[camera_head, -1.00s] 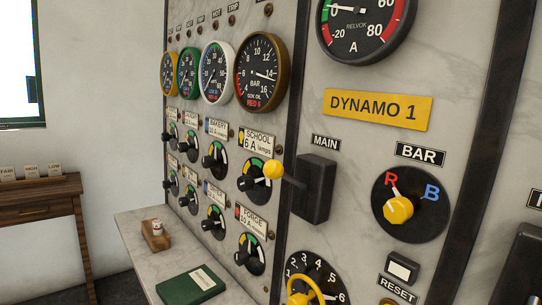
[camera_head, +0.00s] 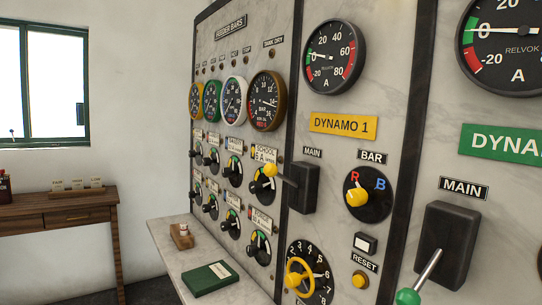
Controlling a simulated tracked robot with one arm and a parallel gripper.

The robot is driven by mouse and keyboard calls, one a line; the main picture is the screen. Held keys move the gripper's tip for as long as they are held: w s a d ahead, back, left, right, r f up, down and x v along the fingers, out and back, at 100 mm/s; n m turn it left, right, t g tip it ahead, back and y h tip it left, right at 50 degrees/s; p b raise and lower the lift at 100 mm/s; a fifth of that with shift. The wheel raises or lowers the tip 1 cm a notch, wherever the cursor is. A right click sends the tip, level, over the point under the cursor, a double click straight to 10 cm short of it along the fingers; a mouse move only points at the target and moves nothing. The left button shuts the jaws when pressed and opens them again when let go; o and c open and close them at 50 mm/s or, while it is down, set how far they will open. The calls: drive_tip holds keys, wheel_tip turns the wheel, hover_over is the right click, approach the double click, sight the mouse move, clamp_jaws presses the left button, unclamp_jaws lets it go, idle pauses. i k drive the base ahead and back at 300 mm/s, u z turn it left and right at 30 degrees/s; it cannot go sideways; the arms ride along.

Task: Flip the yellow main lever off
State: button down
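The yellow main lever (camera_head: 270,170) is on the DYNAMO 1 panel, under the MAIN label (camera_head: 312,152). Its yellow ball knob sits on a short arm that sticks out to the left from a black box (camera_head: 303,185). Above it is the yellow DYNAMO 1 plate (camera_head: 343,124). No part of my gripper shows in the head view, so I cannot see its fingers.
A second main lever with a green knob (camera_head: 408,297) hangs from its black box (camera_head: 447,245) at the right. Below the yellow lever is a yellow handwheel (camera_head: 299,274). A shelf with a green book (camera_head: 209,278) juts out at the lower left. A wooden desk (camera_head: 60,213) stands at far left.

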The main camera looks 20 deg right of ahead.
sight(270, 171)
drive_tip(key=u, duration=0.2)
drive_tip(key=i, duration=1.15)
drive_tip(key=z, duration=0.2)
